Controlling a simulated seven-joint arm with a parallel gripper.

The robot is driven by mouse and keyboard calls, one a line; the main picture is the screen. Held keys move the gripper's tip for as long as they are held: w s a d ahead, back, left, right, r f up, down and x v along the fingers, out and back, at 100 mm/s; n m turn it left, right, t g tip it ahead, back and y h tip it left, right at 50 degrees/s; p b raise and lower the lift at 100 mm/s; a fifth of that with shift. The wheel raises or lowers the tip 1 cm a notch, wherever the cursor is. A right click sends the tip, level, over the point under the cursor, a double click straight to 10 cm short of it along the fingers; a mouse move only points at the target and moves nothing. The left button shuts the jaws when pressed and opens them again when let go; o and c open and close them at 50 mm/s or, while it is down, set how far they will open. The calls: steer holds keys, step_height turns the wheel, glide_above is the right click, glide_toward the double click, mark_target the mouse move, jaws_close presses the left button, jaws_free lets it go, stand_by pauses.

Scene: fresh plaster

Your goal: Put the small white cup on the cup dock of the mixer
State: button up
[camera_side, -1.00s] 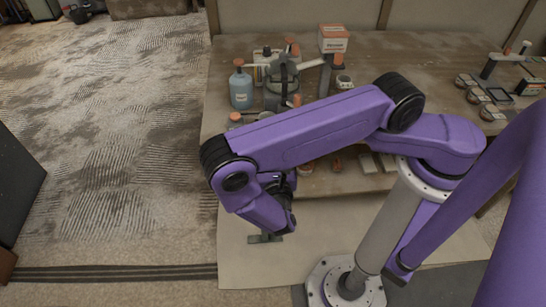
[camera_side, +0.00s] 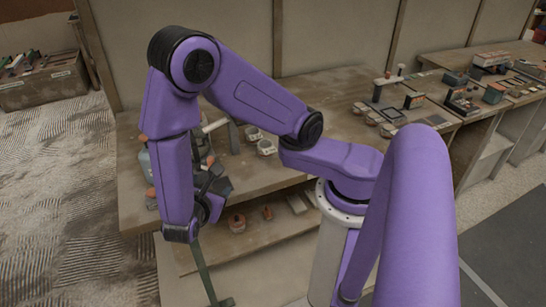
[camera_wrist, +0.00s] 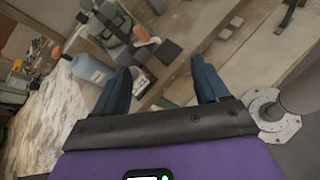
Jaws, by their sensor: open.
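My gripper (camera_side: 215,180) hangs at the front edge of the bench, mostly behind my forearm in the side view. Two small pale cups stand on the bench: one cup (camera_side: 253,133) and, just nearer, another cup (camera_side: 266,147). I cannot tell which is the task's cup. What looks like the mixer (camera_wrist: 110,25) is dark and upright in the wrist view, beyond the fingers. My forearm hides most of it in the side view. I cannot make out its cup dock.
A blue bottle (camera_wrist: 90,68) stands left of the fingers in the wrist view. A green post (camera_side: 205,272) rises below my gripper. Several small dishes and a stand (camera_side: 388,85) occupy the bench's right end.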

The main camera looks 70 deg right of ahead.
steer(key=s+d+r+m+g+y, duration=0.3)
steer(key=s+r+m+y, duration=0.2)
steer(key=s+r+y, duration=0.6)
steer(key=s+y, duration=0.1)
steer(key=s, duration=0.2)
steer(key=shift+s+g, duration=0.35)
steer(key=shift+g, duration=0.05)
